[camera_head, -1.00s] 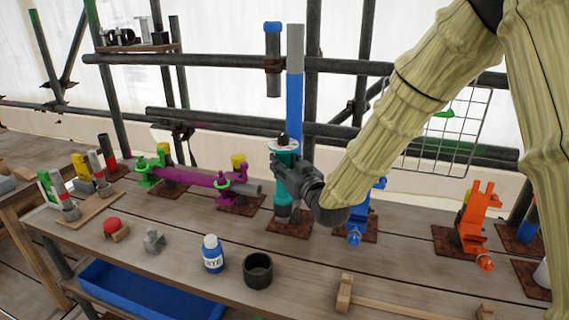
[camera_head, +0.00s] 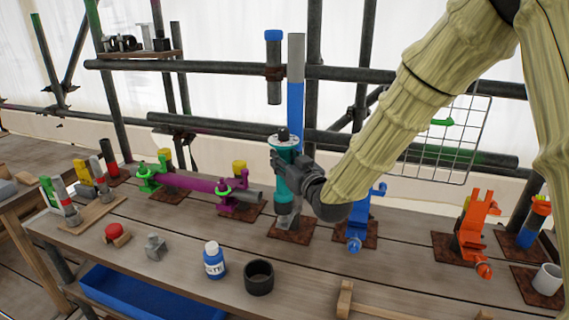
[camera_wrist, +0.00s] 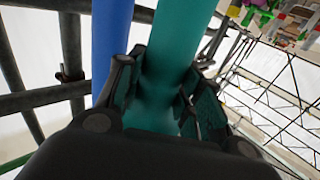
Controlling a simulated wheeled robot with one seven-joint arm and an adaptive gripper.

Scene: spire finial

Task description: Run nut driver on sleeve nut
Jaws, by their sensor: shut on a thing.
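The teal cylinder (camera_head: 284,172), which looks like the nut driver, stands about upright with a pale cap and dark knob on top and a greyish lower end. My gripper (camera_head: 283,168) is shut around its upper part from the right. In the wrist view the teal shaft (camera_wrist: 168,70) runs between the two finger pads. Its lower end is just over a rusty base plate (camera_head: 276,231). I cannot tell whether it touches anything there, and I cannot make out the sleeve nut. A blue and grey post (camera_head: 296,75) rises close behind the cylinder; its lower part is hidden.
A blue fixture (camera_head: 358,225) and an orange fixture (camera_head: 476,225) stand right. A glue bottle (camera_head: 214,262) and dark cup (camera_head: 259,278) stand in front. Scaffold pipes (camera_head: 200,66) cross behind.

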